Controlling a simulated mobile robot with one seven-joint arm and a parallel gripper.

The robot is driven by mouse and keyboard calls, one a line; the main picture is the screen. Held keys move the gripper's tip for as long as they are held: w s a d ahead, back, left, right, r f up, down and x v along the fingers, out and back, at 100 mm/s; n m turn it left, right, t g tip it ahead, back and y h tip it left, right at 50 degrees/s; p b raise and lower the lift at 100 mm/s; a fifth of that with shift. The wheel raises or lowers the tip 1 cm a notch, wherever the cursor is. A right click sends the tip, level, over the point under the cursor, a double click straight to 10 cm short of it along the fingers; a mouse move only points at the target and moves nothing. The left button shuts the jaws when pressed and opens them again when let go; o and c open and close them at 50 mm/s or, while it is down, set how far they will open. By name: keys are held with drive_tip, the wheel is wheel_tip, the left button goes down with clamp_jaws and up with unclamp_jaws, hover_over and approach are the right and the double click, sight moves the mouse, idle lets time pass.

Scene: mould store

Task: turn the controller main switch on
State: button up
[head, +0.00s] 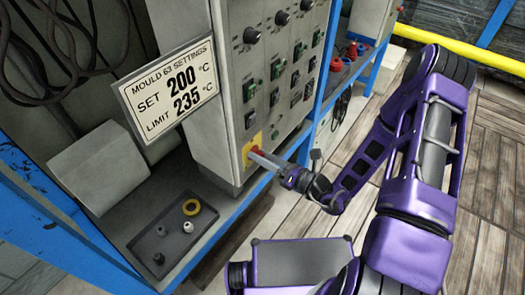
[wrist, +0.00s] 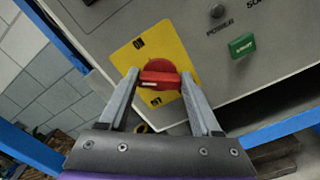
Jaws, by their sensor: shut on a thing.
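The controller main switch is a red rotary knob (wrist: 160,74) on a yellow plate (wrist: 182,52), low on the grey cabinet front. The plate has dark lettering at its top and bottom edges; the upper one looks like "ON". The knob's grip bar lies nearly level across the wrist view, with a pale mark near its left end. My gripper (wrist: 161,80) is shut on the red knob, one grey finger at each side. In the head view the yellow plate (head: 246,152) shows at the cabinet's lower corner, and my gripper (head: 262,158) reaches it from the right, largely hiding the knob.
The cabinet (head: 222,70) carries rows of green and black switches above. A settings sign (head: 172,95) sticks out left of it. A blue frame (head: 225,238) edges the shelf.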

drive_tip(key=m+p, duration=0.3)
drive_tip(key=m, duration=0.2)
drive_tip(key=shift+d+m, duration=0.1)
drive_tip(key=shift+m, duration=0.3)
drive_tip(key=m+p, duration=0.2)
drive_tip(key=m, duration=0.2)
drive_tip(key=shift+f+m, duration=0.15)
drive_tip(key=shift+m, duration=0.25)
drive_tip(key=o, duration=1.4)
drive_tip(key=v, duration=1.7)
drive_tip(key=shift+s+d, duration=0.15)
drive_tip(key=shift+f, duration=0.15)
